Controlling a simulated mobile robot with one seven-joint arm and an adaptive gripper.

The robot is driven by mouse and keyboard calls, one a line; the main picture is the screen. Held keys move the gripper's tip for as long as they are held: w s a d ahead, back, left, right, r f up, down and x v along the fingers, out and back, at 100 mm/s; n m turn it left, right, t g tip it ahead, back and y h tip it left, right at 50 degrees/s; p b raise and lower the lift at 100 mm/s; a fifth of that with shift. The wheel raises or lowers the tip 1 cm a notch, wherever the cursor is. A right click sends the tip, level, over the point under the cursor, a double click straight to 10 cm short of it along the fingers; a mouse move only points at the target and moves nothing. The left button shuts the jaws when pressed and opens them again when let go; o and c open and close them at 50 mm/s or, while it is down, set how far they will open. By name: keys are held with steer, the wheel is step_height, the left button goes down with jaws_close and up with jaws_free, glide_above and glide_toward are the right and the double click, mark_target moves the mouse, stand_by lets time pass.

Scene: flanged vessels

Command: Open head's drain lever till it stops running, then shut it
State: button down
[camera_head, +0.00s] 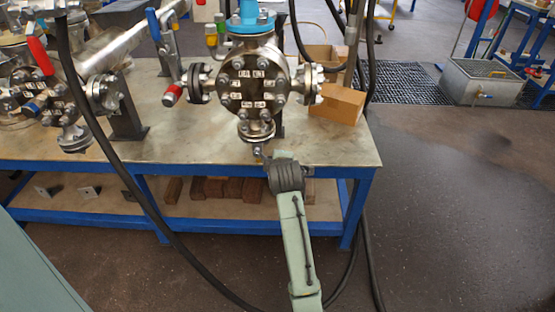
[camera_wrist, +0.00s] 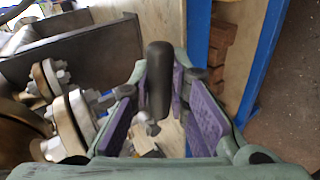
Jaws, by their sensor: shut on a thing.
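The flanged vessel head (camera_head: 250,82) stands on the table, its round bolted face towards me. A smaller bolted flange (camera_head: 257,129) sits below it, with a small fitting under that, just above my wrist. In the wrist view a black lever grip (camera_wrist: 158,75) stands between the purple pads of my gripper (camera_wrist: 160,88); my gripper is shut on it. A small metal fitting (camera_wrist: 149,124) shows below the grip. The lever's angle to the drain is hard to tell, and I see no running stream. In the head view my wrist hides most of the gripper.
The blue-framed table (camera_head: 190,150) holds another flanged assembly (camera_head: 60,95) at the left and an open cardboard box (camera_head: 338,104) at the right. Bricks (camera_head: 215,188) lie on the lower shelf. A metal tank (camera_head: 484,82) stands on the floor at the back right. Black hoses hang in front.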

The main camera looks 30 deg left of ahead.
steer(key=shift+r+n+h+p, duration=0.4)
steer(key=shift+r+n, duration=0.1)
steer(key=shift+r, duration=0.05)
steer(key=shift+t, duration=0.3)
steer(key=c, duration=1.5)
jaws_free()
steer(key=v, duration=1.2)
steer(key=shift+a, duration=0.1)
